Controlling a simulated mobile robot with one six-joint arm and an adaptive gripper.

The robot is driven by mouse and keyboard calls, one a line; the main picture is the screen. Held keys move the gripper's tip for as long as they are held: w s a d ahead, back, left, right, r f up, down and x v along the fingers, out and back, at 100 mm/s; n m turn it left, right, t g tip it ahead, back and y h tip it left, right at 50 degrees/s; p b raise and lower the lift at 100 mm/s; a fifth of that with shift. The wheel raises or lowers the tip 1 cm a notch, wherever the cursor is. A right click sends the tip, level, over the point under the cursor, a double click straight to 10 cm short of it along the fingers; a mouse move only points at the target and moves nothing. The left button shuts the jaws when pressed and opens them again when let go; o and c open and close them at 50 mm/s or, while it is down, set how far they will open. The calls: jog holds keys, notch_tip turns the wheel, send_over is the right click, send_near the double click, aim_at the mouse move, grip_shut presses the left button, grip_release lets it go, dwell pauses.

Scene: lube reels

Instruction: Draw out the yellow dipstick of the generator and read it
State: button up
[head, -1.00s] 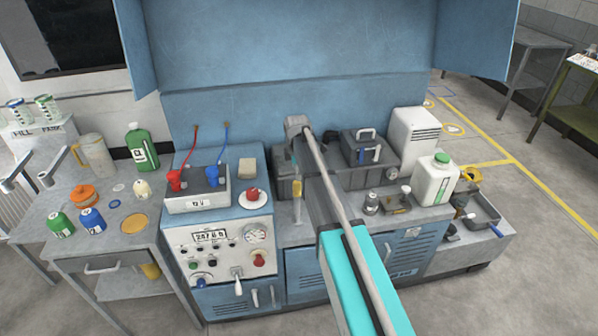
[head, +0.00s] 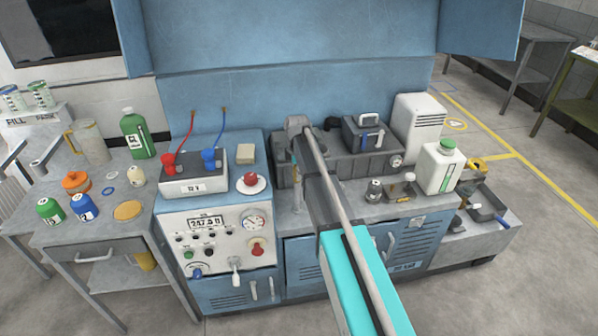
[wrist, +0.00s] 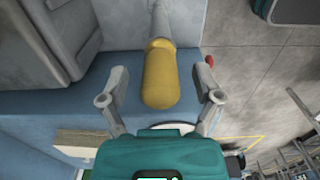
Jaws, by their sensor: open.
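The yellow dipstick handle (wrist: 159,75) shows in the wrist view, with a grey stem or tube running up from it to the top edge. My gripper (wrist: 158,88) is open, with one finger on each side of the handle. Gaps show between the handle and both fingers, so they do not appear to grip it. In the head view my arm covers most of this spot, and the handle is not clearly seen. A pale upright tube (head: 297,194) stands there just left of my arm, in front of the dark grey generator block (head: 345,165).
A battery box (head: 192,185) with red and blue leads sits on the control console (head: 215,228) to the left. A white jug (head: 439,170) with a green cap and small metal parts stand at right. Bottles crowd the left table (head: 88,248). A blue panel rises behind.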

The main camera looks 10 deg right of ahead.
jog(key=shift+f, duration=0.3)
jog(key=c, duration=1)
grip_shut()
notch_tip(320, 180, up, 18)
jog(key=p, duration=1.7)
jog(key=shift+p, duration=0.35)
